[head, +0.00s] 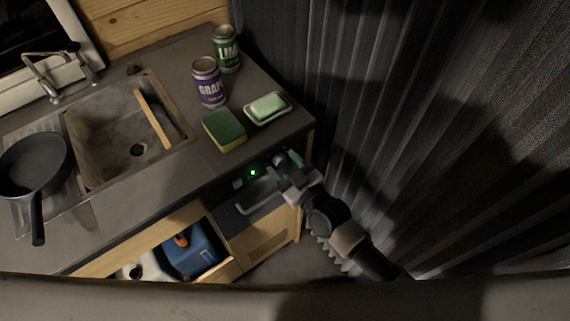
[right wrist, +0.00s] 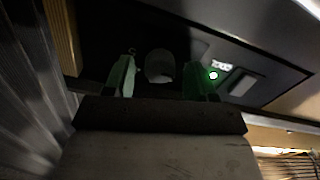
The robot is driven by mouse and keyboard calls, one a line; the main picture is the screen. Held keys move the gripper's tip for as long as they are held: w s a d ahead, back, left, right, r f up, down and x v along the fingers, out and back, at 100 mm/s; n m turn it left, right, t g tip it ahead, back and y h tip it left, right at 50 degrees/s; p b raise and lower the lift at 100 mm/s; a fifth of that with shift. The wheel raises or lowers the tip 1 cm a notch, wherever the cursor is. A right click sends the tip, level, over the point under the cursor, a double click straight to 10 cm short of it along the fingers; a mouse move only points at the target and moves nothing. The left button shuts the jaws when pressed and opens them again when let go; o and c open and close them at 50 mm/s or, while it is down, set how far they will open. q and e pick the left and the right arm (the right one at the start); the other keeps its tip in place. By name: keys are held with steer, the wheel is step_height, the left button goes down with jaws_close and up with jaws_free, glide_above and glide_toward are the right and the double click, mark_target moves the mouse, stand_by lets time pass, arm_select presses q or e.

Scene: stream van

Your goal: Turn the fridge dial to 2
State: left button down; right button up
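The fridge dial (right wrist: 160,66) is a small grey round knob on the dark fridge panel (right wrist: 285,75), seen in the right wrist view. My right gripper (right wrist: 160,80) is open, with one green-padded finger on each side of the dial and a gap to it on both sides. I cannot tell how deep the fingers reach around it. In the head view my right gripper (head: 284,167) is at the right end of the panel under the counter and hides the dial. The dial's setting is not readable. My left gripper is not in view.
A lit green light (head: 252,172) is left of the gripper, above the fridge handle (head: 262,203). On the counter (head: 180,175) are a sponge (head: 224,130), a soap dish (head: 268,107), two cans and a pan (head: 35,165). A dark corrugated wall (head: 400,110) is close on the right.

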steer(key=c, duration=0.8)
steer(key=shift+c, duration=0.2)
steer(key=shift+m, duration=0.4)
steer(key=m, duration=0.3)
steer(key=shift+m, duration=0.4)
steer(key=shift+d+m, duration=0.1)
steer(key=shift+m, duration=1.9)
steer(key=o, duration=0.9)
steer(key=shift+o, duration=0.2)
